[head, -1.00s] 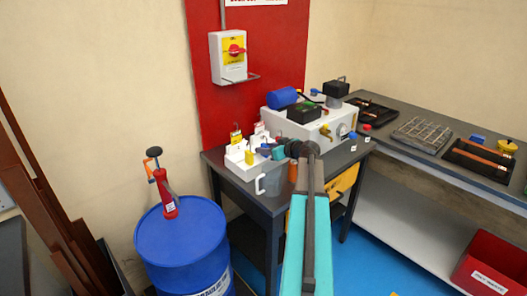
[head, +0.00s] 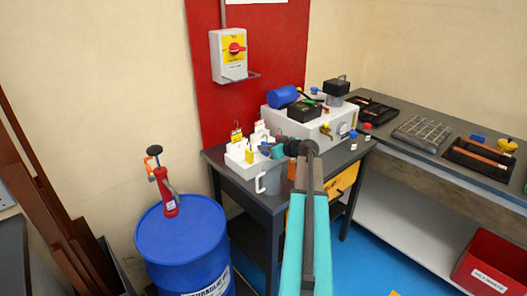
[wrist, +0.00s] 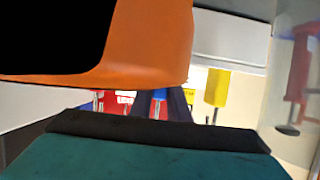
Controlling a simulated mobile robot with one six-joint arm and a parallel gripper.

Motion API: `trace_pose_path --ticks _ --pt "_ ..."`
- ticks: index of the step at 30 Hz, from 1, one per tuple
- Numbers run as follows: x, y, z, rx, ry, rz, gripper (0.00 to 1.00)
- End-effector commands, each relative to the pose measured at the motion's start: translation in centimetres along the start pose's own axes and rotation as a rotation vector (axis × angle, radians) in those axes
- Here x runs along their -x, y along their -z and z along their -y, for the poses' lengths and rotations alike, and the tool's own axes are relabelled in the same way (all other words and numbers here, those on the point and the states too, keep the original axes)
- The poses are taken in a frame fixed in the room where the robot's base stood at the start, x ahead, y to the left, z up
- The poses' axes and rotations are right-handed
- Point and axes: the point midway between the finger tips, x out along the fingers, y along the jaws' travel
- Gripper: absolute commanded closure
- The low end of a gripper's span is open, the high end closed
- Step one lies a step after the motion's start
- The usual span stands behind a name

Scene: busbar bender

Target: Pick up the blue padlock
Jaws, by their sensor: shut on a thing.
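The blue padlock (head: 265,148) shows as a small blue patch at my gripper's tip, above the white box on the small dark table. My gripper (head: 272,150) is shut on it. In the wrist view the blue padlock (wrist: 160,94) shows between the dark fingertips (wrist: 162,104), with a thin shank below it. Much of the padlock is hidden by the fingers, and I cannot tell whether it is clear of the box. A yellow padlock (head: 249,156) is close by to the left, and it also shows in the wrist view (wrist: 216,88).
The white box (head: 237,161) holds tags and padlocks. A grey mug (head: 271,182) stands at its front right. A white machine (head: 325,128) with a black box and blue cylinder is behind. A blue drum (head: 182,240) stands at left, a red bin (head: 490,262) at right.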

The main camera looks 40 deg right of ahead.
Motion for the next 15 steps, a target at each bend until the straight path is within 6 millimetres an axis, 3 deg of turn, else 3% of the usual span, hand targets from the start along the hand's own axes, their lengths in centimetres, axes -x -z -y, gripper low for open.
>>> trace_pose_path --ticks 15 --pt "0.6 1.4 -0.1 0.001 -0.001 -0.001 1.00"
